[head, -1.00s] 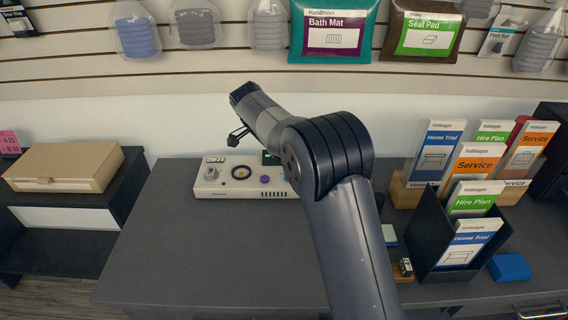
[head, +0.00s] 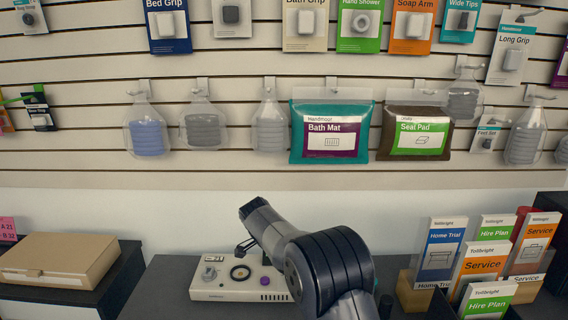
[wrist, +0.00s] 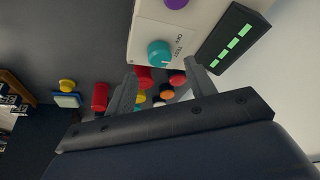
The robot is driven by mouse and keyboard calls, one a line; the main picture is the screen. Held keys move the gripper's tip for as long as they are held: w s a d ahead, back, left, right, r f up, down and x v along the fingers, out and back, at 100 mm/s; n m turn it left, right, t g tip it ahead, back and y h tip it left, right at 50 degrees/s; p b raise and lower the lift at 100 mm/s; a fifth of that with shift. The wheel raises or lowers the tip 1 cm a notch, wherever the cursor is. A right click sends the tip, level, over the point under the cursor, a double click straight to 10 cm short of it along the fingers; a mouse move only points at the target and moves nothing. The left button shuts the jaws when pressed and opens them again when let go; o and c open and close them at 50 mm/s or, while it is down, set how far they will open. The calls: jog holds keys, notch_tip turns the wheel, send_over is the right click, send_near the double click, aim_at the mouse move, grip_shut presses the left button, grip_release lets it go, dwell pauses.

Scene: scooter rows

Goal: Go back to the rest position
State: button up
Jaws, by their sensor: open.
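My gripper (head: 243,247) is at the end of my dark arm, in front of the white wall and over the back of the grey counter, close by a cream control panel (head: 215,289). In the wrist view my gripper (wrist: 162,85) has its two grey fingers spread wide apart, with nothing held between them. Beyond the fingers are the panel's teal knob (wrist: 159,53) and several small red, yellow and orange pieces. My arm covers the panel's right part in the head view.
A slatted wall holds hanging packs, among them a teal bath mat pack (head: 331,150). A cardboard box (head: 60,262) lies on a dark unit at left. Leaflet stands, with an orange Service leaflet (head: 482,262), are at right. A black box with green bars (wrist: 232,38) adjoins the panel.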

jog(key=x, duration=0.4)
jog(key=shift+d+f, duration=0.15)
jog(key=shift+f, duration=0.05)
jog(key=shift+w+f, duration=0.1)
jog(key=shift+f, duration=0.1)
jog(key=shift+r+n, duration=0.1)
jog(key=shift+n, duration=0.2)
